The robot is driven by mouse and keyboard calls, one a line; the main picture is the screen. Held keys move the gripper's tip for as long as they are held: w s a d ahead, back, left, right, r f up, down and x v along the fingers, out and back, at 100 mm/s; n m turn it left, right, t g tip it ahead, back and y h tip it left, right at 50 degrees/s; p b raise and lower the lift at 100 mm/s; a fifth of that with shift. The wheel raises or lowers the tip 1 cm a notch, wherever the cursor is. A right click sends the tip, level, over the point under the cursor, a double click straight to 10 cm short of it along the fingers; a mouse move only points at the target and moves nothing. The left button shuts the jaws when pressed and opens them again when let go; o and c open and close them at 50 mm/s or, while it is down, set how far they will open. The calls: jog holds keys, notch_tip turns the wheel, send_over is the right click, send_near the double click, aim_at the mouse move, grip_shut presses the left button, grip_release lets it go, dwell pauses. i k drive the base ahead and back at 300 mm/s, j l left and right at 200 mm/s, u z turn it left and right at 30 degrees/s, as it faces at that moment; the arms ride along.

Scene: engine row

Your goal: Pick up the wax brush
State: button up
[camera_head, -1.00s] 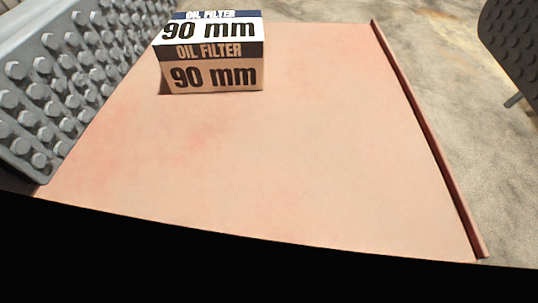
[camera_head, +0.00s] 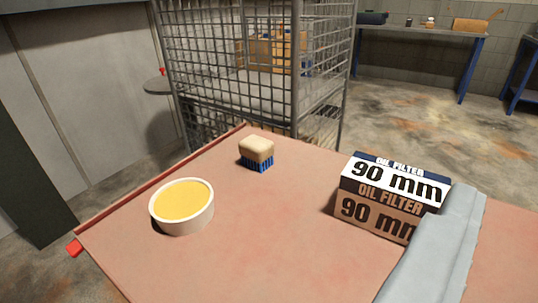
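The wax brush (camera_head: 256,149) has a rounded beige wooden block and blue bristles. It stands bristles down near the far edge of the reddish bench top (camera_head: 262,235). Nothing touches it. A white round tub (camera_head: 183,213) of yellow wax stands to its left and nearer to me. My gripper does not show in this view, so whether it is open or shut is hidden.
An oil filter box (camera_head: 384,200) marked 90 mm stands right of the brush. A pale grey slanted piece (camera_head: 432,255) partly covers it at lower right. A wire cage (camera_head: 255,70) rises behind the bench. The bench middle is clear.

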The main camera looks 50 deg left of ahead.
aim_at(257, 152)
jog(key=u, duration=1.45)
